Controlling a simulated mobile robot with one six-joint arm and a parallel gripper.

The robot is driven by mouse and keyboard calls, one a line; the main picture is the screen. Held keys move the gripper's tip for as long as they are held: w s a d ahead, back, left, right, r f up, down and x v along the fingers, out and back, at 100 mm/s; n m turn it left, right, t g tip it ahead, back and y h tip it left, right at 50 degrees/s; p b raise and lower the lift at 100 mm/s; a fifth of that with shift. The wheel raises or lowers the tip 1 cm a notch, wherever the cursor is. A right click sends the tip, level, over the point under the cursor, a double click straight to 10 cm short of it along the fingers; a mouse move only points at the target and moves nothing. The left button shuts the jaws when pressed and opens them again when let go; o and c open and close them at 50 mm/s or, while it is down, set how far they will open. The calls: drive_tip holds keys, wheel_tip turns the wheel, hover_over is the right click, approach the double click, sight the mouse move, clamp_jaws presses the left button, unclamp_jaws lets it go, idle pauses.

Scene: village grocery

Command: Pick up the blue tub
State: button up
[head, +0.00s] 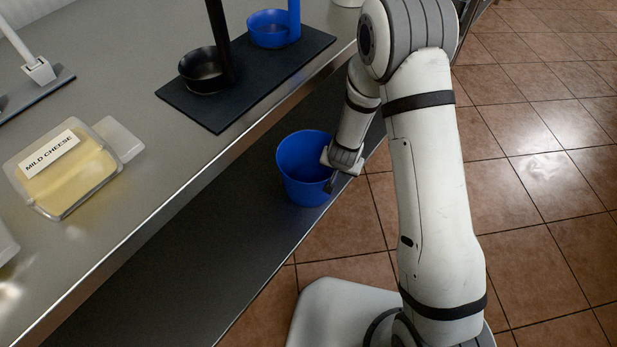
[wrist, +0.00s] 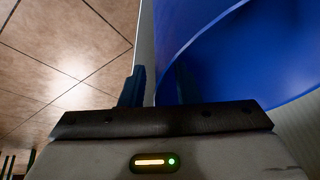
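The blue tub (head: 303,165) stands upright on the dark lower shelf, at the centre of the head view. In the wrist view its blue wall and rim (wrist: 225,60) fill the upper right. My gripper (head: 331,180) is at the tub's right side, by the rim. In the wrist view my gripper (wrist: 158,85) has one dark finger outside the tub, with a narrow gap to the wall. A darker shape, seemingly the other finger, shows on the tub's inner side. The fingers look open around the wall; the inner contact is hard to see.
A steel counter (head: 215,165) runs above the shelf on the left. On it are a cheese pack (head: 72,185), a black mat (head: 290,72), a black cup (head: 203,75) and a blue cup (head: 268,30). Tiled floor (head: 545,150) lies clear on the right.

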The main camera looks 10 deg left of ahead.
drive_tip(key=shift+w+f, duration=0.2)
drive_tip(key=shift+f, duration=0.3)
drive_tip(key=shift+r, duration=0.1)
drive_tip(key=shift+c, duration=0.4)
clamp_jaws()
idle(0.5)
